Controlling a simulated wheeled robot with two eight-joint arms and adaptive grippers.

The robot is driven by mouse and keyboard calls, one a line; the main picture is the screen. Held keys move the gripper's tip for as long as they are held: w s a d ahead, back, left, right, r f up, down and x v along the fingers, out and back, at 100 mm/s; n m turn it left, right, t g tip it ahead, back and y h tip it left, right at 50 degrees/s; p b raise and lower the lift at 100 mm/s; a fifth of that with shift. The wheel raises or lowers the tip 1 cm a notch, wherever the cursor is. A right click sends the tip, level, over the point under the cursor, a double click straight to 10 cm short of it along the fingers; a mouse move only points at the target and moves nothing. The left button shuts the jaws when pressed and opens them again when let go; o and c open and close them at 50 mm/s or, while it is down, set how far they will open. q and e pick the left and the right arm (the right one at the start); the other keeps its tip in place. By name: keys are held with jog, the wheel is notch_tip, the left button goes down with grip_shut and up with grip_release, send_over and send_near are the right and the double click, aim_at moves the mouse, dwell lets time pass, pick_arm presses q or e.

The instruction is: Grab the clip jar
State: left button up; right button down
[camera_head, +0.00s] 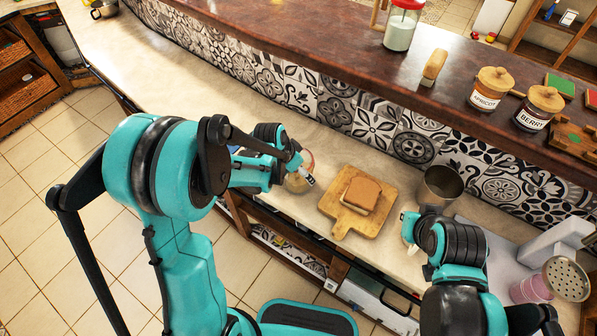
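A round, clear glass vessel with an orange-brown rim (305,159), which looks like the clip jar, stands on the lower counter left of the cutting board. My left gripper (306,178) is right at it, its grey finger overlapping the glass in the camera_head view. The gripper and wrist hide much of the vessel, and I cannot tell whether the fingers touch or close on it.
A wooden board (366,223) with bread (361,193) lies mid-counter. A metal pot (440,187) and a pale grey appliance (555,240) stand to the right. The raised brown ledge holds a red-lidded jar (400,35), an apricot jar (488,92) and a berry jar (537,110).

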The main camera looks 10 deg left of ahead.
pick_arm(q)
jog(key=c, duration=0.7)
jog(key=shift+r, duration=0.1)
